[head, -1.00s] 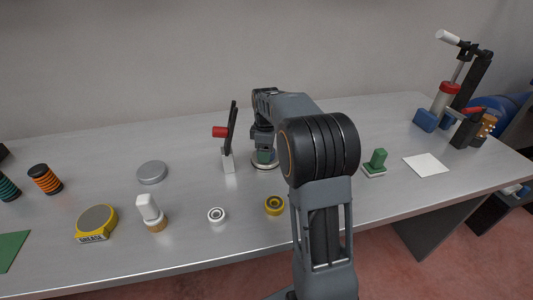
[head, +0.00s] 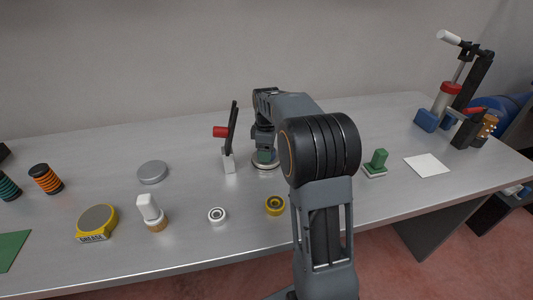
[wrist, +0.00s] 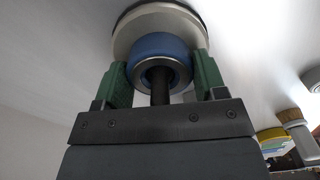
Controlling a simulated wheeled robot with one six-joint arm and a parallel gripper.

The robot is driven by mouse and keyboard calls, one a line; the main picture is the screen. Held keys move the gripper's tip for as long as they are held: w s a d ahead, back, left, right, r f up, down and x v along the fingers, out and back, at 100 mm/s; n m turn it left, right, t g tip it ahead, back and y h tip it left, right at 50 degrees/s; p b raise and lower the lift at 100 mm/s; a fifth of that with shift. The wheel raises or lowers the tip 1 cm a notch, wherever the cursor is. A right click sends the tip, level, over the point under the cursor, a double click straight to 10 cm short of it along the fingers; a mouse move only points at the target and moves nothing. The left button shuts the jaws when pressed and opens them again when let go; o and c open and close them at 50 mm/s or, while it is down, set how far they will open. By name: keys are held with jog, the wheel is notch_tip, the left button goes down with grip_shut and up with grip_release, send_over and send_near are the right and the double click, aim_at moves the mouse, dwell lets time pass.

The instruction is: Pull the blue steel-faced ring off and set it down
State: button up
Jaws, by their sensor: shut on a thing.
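The blue ring (wrist: 161,50) with a bright steel face sits around a dark upright post (wrist: 160,85), against a pale round base (wrist: 158,18), in the wrist view. My gripper (wrist: 161,75) is shut on the blue ring, with one green finger on each side of it. In the head view my gripper (head: 264,155) points down at the round base (head: 266,166), and the ring is hidden there behind my gripper and arm.
A stand with a dark upright plate and red knob (head: 221,132) is close to the left of my gripper. A green-handled block (head: 376,162) stands to the right. Bare tabletop lies around the grey disc (head: 152,172).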

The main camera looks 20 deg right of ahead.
jog(key=shift+r, duration=0.15)
jog(key=shift+r+p, duration=3.3)
jog(key=shift+r, duration=0.25)
jog(key=shift+r, duration=0.1)
jog(key=shift+r+p, duration=1.85)
jog(key=shift+r, duration=0.1)
